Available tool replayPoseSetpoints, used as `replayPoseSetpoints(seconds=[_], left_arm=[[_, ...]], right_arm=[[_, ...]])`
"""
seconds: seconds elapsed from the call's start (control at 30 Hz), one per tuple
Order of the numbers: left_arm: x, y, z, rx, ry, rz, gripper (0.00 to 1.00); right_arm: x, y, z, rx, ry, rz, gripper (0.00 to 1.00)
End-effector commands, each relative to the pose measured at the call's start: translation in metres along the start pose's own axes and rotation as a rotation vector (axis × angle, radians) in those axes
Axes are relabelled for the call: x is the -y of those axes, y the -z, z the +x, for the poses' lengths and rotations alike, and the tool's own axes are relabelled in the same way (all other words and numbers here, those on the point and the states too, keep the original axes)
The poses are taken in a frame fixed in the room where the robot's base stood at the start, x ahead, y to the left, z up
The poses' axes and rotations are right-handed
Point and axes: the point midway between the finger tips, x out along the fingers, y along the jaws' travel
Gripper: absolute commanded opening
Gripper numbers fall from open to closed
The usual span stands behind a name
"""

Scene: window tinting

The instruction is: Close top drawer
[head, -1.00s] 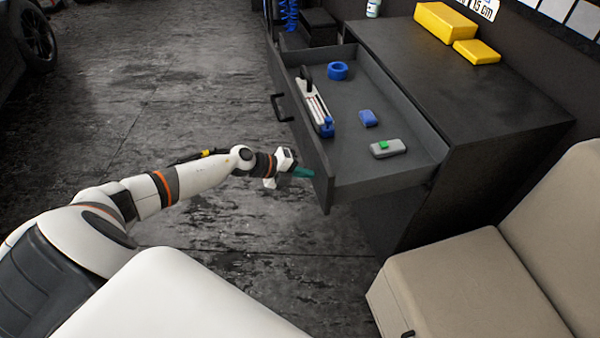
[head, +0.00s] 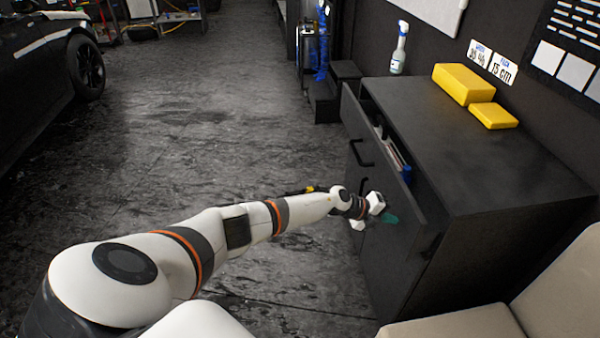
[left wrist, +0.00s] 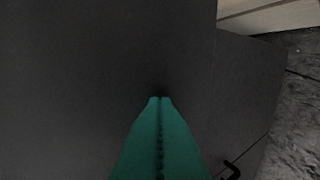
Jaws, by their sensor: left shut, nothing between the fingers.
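The top drawer (head: 385,150) of the dark cabinet (head: 480,150) is partly open, with a narrow gap showing behind its front panel. Part of a white and blue tool (head: 397,160) shows inside; the rest of the drawer's contents is hidden. My left gripper (head: 391,218) is shut and empty, with its green fingertips at the drawer's front panel, near the end closer to me. In the left wrist view the shut green fingers (left wrist: 160,100) point at a dark flat panel and seem to touch it. My right gripper is not in view.
A beige seat (head: 470,325) stands close at the lower right. A dark car (head: 50,70) is at the far left. The floor between is clear.

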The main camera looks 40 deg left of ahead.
Motion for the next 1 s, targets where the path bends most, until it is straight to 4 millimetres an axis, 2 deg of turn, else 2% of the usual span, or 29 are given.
replayPoseSetpoints(seconds=[0.03, 0.1, 0.4, 1.0], left_arm=[[-0.004, -0.001, 0.013, 0.001, -0.002, 0.001, 0.00], [-0.010, -0.001, 0.024, 0.001, -0.002, 0.001, 0.00], [-0.030, -0.001, 0.055, 0.001, -0.001, 0.000, 0.00], [-0.037, 0.000, 0.061, -0.001, -0.005, 0.000, 0.00]], right_arm=[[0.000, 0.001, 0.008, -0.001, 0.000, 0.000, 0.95], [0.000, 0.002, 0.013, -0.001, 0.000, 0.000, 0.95], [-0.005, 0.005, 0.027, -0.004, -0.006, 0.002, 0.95], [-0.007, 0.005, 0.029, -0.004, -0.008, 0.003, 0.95]])
